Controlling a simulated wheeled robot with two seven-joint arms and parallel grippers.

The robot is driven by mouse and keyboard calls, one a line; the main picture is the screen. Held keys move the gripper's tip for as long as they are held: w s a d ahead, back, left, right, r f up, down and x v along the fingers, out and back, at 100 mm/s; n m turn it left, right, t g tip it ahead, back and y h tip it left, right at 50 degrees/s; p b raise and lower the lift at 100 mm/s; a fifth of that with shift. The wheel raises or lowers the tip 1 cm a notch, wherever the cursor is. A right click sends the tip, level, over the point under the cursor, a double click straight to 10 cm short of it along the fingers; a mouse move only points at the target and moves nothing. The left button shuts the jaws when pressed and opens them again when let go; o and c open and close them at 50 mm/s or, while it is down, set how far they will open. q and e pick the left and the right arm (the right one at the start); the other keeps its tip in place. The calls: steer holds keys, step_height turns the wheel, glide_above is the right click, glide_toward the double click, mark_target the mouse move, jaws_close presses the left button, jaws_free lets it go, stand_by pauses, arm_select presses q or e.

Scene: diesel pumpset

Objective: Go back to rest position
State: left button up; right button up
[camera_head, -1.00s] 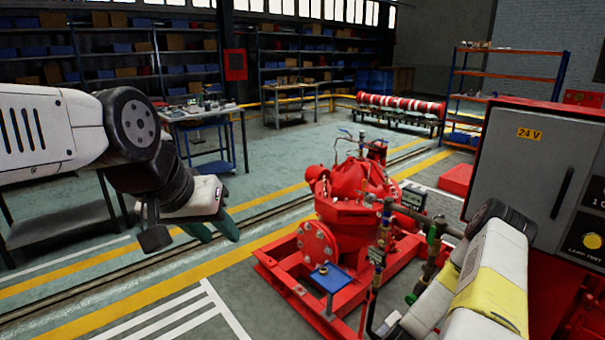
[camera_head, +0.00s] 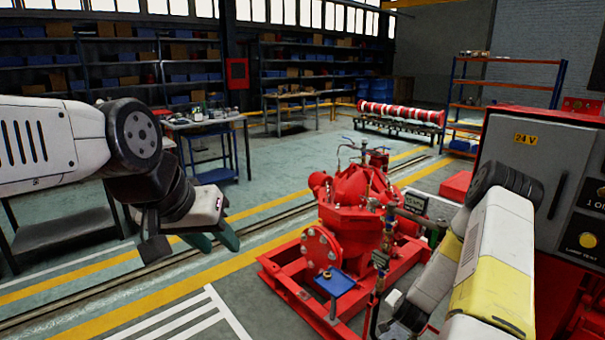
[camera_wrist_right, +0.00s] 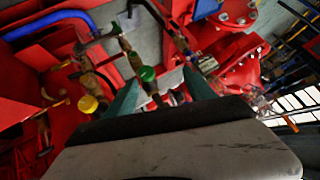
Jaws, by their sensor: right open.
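My left gripper (camera_head: 212,240) hangs at the left of the head view, with two green fingers apart and nothing between them. It is in front of the floor lines, left of the red pump. My right arm comes in from the lower right, and its far end is partly hidden at the bottom edge. In the right wrist view my right gripper (camera_wrist_right: 160,80) has its green fingers spread apart. A pipe with a green-capped valve (camera_wrist_right: 148,74) shows between and beyond them; I cannot tell how far beyond. No held object shows.
The red pump (camera_head: 350,205) on its red base stands beside my right arm. A grey 24 V control cabinet (camera_head: 530,165) is close at the right. A work table (camera_head: 205,125) and shelves stand behind. Open floor lies between my left gripper and the pump.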

steer(key=w+a+r+n+y, duration=0.15)
steer(key=a+r, duration=0.25)
steer(key=r, duration=0.7)
steer(key=a+r+n+y, duration=0.2)
steer(key=a+r+n, duration=0.15)
steer(key=r, duration=0.85)
steer(key=s+a+r+n+g, duration=0.1)
steer(key=s+a+r, duration=0.25)
steer(key=r, duration=0.25)
steer(key=s+a+r+n, duration=0.1)
steer(key=s+a+r, duration=0.2)
steer(key=s+r, duration=0.3)
steer(key=s+a+r+n+g+y, duration=0.1)
steer(key=s+r, duration=0.3)
steer(key=s, duration=0.5)
steer(key=s+a+r+n+y, duration=0.1)
steer(key=s+a+r+n, duration=0.1)
steer(key=s+r, duration=0.3)
steer(key=s, duration=0.4)
steer(key=shift+s+a+g, duration=0.3)
steer(key=shift+s+g, duration=0.1)
steer(key=shift+d, duration=0.15)
